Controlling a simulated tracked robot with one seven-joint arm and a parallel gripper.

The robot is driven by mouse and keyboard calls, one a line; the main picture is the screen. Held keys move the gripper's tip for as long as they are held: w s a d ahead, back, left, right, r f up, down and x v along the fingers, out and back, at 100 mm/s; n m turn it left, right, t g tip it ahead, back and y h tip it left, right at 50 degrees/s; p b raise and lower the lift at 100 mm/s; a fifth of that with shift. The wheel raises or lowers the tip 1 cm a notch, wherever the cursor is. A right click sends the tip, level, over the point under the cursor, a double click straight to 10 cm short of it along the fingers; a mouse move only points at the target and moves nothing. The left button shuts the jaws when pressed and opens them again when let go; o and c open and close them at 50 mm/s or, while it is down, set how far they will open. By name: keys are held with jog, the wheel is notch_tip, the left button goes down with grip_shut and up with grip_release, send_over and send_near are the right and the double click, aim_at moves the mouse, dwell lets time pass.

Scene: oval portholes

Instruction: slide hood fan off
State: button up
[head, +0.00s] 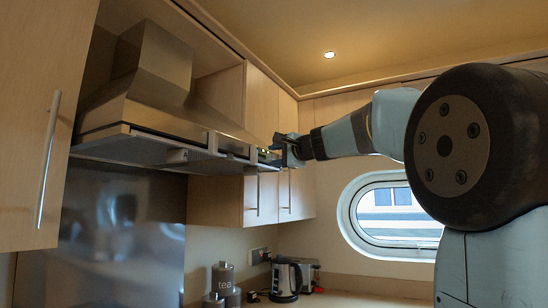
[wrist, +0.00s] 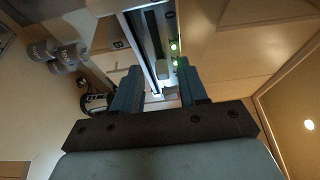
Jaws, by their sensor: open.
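The steel range hood (head: 150,110) hangs on the wall at the left of the head view. My gripper (head: 277,150) is at the right end of the hood's front edge. In the wrist view my gripper (wrist: 158,76) is open, with one blue finger on each side of the hood's front strip (wrist: 150,45). A small pale block, which looks like the fan slider (wrist: 162,70), shows between the fingertips beside a dark slot. I cannot tell whether either finger touches it. Green lights (wrist: 174,46) glow beside the slot, near the right finger.
Wooden cabinets flank the hood, with one door (head: 45,110) close at the left and others (head: 265,195) below my gripper. A kettle (head: 286,279) and tea canisters (head: 223,276) stand on the counter below. An oval porthole (head: 392,216) is at the right.

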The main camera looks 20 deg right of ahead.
jog(key=shift+w+a, duration=0.2)
jog(key=shift+w, duration=0.25)
grip_shut()
jog(key=shift+f, duration=0.1)
dwell(0.4)
